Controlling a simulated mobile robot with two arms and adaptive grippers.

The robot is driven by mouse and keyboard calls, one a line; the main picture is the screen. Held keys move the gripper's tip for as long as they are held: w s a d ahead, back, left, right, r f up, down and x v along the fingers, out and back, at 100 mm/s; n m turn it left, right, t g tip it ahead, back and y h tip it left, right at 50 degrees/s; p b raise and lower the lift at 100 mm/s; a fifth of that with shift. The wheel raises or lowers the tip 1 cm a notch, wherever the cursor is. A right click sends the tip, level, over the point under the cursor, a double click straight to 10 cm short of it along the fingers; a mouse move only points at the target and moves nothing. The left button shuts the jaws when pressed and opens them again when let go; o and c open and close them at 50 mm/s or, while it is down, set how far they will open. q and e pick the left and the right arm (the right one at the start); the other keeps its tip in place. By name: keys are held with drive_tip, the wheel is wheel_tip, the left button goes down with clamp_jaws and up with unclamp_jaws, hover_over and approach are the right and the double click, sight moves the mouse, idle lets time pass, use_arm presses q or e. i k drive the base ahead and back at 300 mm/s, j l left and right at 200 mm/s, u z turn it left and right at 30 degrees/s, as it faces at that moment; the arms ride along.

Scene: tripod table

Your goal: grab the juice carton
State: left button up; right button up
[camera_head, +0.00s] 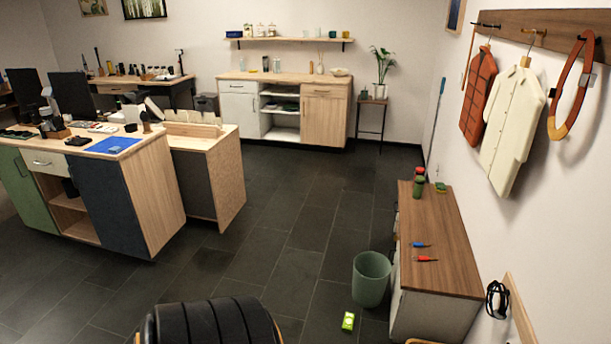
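Neither of my grippers shows in the head view.
The bin (371,279) stands against the wood-topped cabinet (438,235), which bears a red and a blue tool and green-and-red containers. Desks (150,165) stand at the left. A sideboard (285,80) is at the back wall. The floor between is clear.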

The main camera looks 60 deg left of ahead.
sight(346, 327)
drive_tip(key=u, duration=1.7)
